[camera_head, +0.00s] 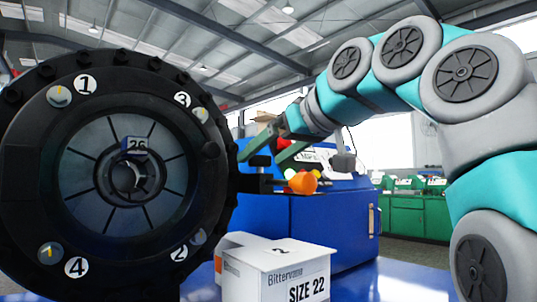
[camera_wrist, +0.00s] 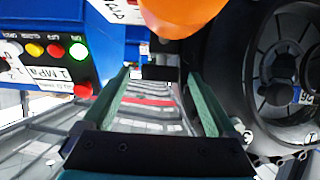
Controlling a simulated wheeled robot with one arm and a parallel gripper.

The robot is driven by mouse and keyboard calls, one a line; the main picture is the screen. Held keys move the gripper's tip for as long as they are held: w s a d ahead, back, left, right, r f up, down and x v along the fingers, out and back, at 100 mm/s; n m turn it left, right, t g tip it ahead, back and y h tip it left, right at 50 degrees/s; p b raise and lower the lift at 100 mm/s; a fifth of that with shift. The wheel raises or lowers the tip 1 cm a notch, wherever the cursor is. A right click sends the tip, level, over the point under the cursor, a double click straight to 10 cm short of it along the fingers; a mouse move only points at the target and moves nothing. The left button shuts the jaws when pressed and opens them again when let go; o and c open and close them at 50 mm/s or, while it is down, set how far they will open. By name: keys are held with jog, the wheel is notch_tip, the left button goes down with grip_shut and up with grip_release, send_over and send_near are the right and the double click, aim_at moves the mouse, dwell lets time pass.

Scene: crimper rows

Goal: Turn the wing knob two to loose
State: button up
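A large black ring die head (camera_head: 20,165) fills the left of the head view. Round white number labels sit on it, with a "1" label (camera_head: 85,84) at upper left and a "2" label (camera_head: 179,253) at lower right. A small black knob-like piece (camera_head: 260,161) stands right of the ring; no number on it is readable. It also shows in the wrist view (camera_wrist: 160,73). My gripper (camera_head: 262,153) has its green fingers apart, one on each side of this piece. In the wrist view my gripper (camera_wrist: 158,78) shows gaps beside the piece; contact is not visible.
An orange cup-shaped part (camera_head: 303,182) sits close beside my fingers. A blue machine (camera_head: 330,225) stands behind, with a button panel (camera_wrist: 55,60) in the wrist view. A white "SIZE 22" box (camera_head: 285,268) stands in front. Green machines (camera_head: 410,218) are farther back.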

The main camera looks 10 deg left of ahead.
jog(key=c, duration=1.3)
jog(key=shift+w+r+n+g+y+p, duration=0.1)
jog(key=shift+w+n+g+y+p, duration=0.1)
jog(key=shift+n+g+y+p, duration=0.55)
jog(key=shift+c, duration=0.2)
jog(key=shift+w+d+n+g+y+p, duration=0.1)
jog(key=shift+d+n+g+y+p, duration=0.2)
jog(key=shift+n+g, duration=0.4)
jog(key=shift+a, duration=0.1)
jog(key=o, duration=1.4)
jog(key=shift+c, duration=0.2)
